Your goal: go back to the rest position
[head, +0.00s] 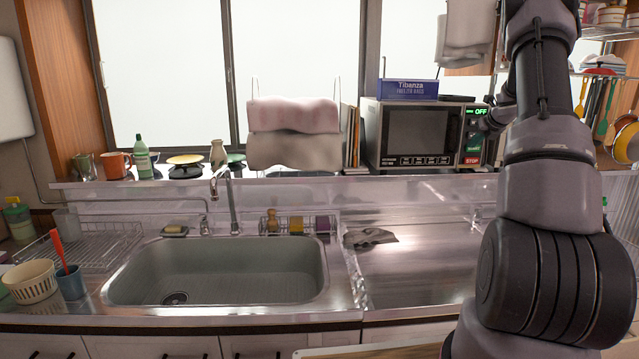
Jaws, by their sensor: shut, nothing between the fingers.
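My arm rises along the right side of the picture and bends over at the top. My gripper (484,124) shows small and dark beside the right end of the microwave-like appliance (413,136), in front of its control panel. The gripper is shut with nothing held. Part of it is hidden behind my arm, and I cannot tell whether it touches the panel. The panel shows a green OFF display (480,111) and a red STOP button (472,160). The appliance's door looks closed.
A blue box (408,89) lies on the appliance. A shelf of hanging utensils (597,105) stands close behind my arm at right. The sink (218,272) is at centre left, with a tall faucet (231,200). The steel counter (420,266) is mostly clear except for a grey cloth (369,237).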

